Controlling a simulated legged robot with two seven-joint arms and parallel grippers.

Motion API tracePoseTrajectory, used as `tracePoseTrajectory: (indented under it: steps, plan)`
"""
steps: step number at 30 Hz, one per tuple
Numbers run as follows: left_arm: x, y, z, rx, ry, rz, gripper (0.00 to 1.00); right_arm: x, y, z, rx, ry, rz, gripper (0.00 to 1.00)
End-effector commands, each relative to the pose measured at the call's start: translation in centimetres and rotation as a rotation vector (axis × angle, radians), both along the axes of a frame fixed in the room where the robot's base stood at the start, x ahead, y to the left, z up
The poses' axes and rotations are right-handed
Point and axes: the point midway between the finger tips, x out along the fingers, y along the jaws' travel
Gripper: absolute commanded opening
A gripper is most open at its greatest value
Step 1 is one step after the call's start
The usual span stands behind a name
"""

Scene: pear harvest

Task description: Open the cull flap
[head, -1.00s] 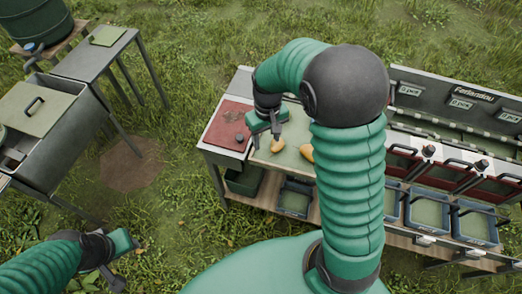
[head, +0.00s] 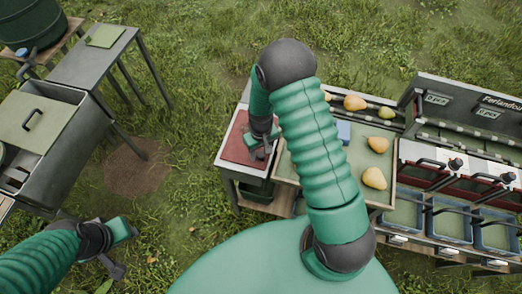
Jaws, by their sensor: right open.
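The red panel (head: 235,143) at the left end of the sorting bench appears to be the cull flap. It lies flat in the bench top and looks shut. My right gripper (head: 260,152) is open, pointing down over the right part of this panel. It hides the spot where the dark knob showed earlier, and I cannot tell whether it touches it. My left gripper (head: 118,256) hangs above the grass at the lower left, away from the bench; its jaw state is unclear.
Pears (head: 374,178) lie on the tray (head: 291,170) beside the panel, partly behind my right arm. A blue block (head: 343,131) is there too. Red-fronted chutes (head: 427,172) and blue crates (head: 448,223) stand at right. A metal bin (head: 62,140) stands at left.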

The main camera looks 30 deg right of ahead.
Motion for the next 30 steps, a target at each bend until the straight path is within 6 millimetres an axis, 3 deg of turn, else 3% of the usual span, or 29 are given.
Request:
tracePoseTrajectory:
  steps: [2, 14, 30]
  plan:
    - [0.01, 0.01, -0.01, 0.000, 0.000, 0.000, 0.36, -0.03, 0.06, 0.05, 0.000, 0.000, 0.000, 0.51]
    - [0.00, 0.01, 0.01, 0.000, 0.000, 0.000, 0.36, -0.25, 0.06, 0.08, 0.001, 0.003, 0.000, 0.00]
    - [0.00, 0.01, -0.01, 0.000, 0.000, 0.000, 0.36, -0.29, 0.00, 0.05, 0.001, 0.003, -0.001, 0.00]
